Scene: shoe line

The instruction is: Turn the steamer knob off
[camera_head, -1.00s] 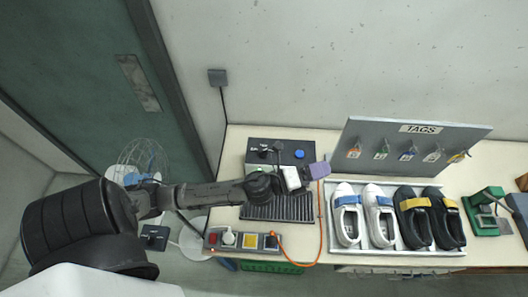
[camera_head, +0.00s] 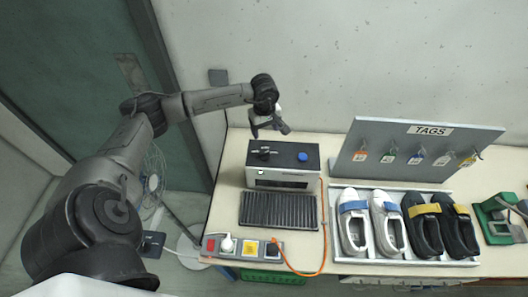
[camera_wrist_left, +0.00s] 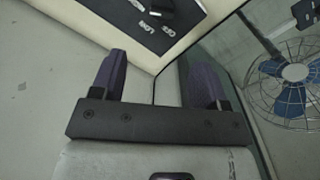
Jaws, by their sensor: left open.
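My left gripper (camera_head: 279,127) is above the steamer's back edge, apart from the knob. Its purple fingers (camera_wrist_left: 155,75) are spread with nothing between them. I cannot read the knob's setting. My right gripper is out of view.
A black grille (camera_head: 279,211) lies in front of the steamer. A power strip (camera_head: 243,246) with an orange cable is at the front edge. A shoe tray (camera_head: 333,195) and tag board (camera_head: 408,150) stand right. A fan (camera_wrist_left: 290,85) is beyond the bench.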

